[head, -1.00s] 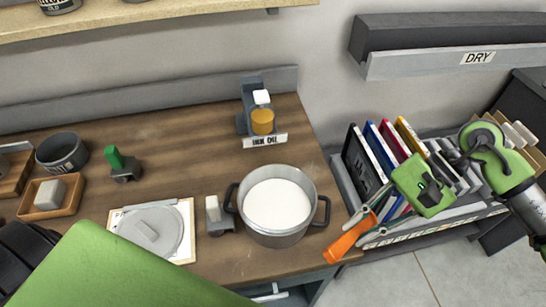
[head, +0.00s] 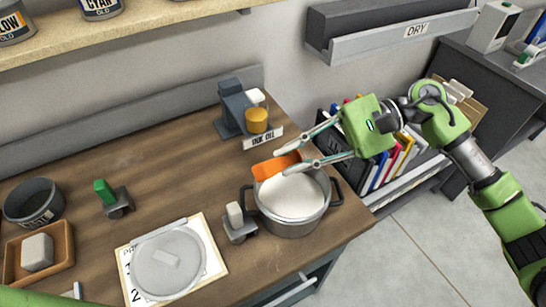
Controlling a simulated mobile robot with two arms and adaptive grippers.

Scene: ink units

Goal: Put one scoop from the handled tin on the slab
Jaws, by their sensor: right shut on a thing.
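The handled tin (head: 291,225) is a grey pot with two dark side handles, standing near the table's right front edge. It holds a white mass (head: 292,197). My right gripper (head: 284,162) reaches in from the right and is shut on an orange scoop (head: 272,167). The scoop is at the tin's back left rim, overlapping the white contents; I cannot tell whether it touches them. A round grey slab (head: 158,272) lies on a printed sheet to the left of the tin, with a small pale mark on it.
A small grey block with a white top (head: 236,222) stands between slab and tin. The ink oil dispenser (head: 246,116) stands behind the tin. A green-handled tool (head: 110,198), a dark bowl (head: 34,203) and a wooden tray (head: 62,243) are at left. The middle table is clear.

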